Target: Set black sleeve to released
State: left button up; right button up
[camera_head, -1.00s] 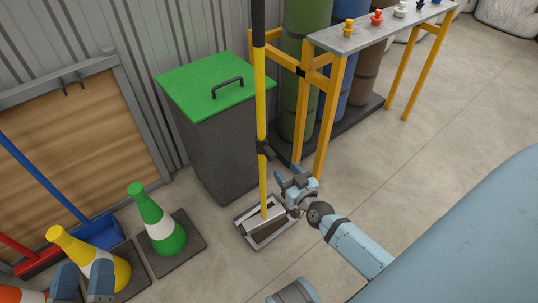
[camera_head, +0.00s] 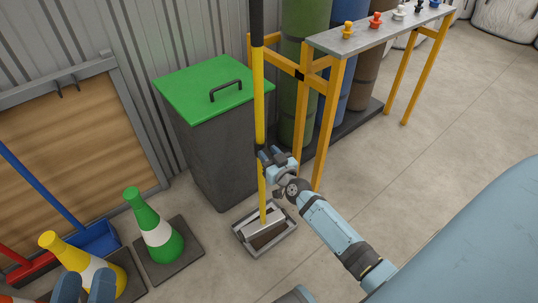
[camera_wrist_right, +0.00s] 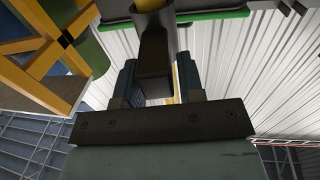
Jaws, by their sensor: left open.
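My left gripper (camera_head: 85,288) is open and empty at the bottom left, in front of the yellow cone.
A dark bin with a green lid (camera_head: 190,88) stands behind the pole. An orange-framed bench (camera_head: 375,36) with coloured knobs stands to the right. Yellow (camera_head: 65,250) and green (camera_head: 150,225) cones stand at the left. The floor at right (camera_head: 430,145) is clear.

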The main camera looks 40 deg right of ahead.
grip_shut()
jog(key=shift+r+p, duration=0.55)
jog(key=shift+p, duration=0.3)
pick_arm(q)
notch_tip(320, 180, up, 3)
jog(key=shift+s+a+f+t, duration=0.1)
jog(key=shift+a+t, duration=0.05)
jog(key=shift+t, duration=0.45)
pick_arm(e)
jog(key=shift+o, duration=2)
grip_release()
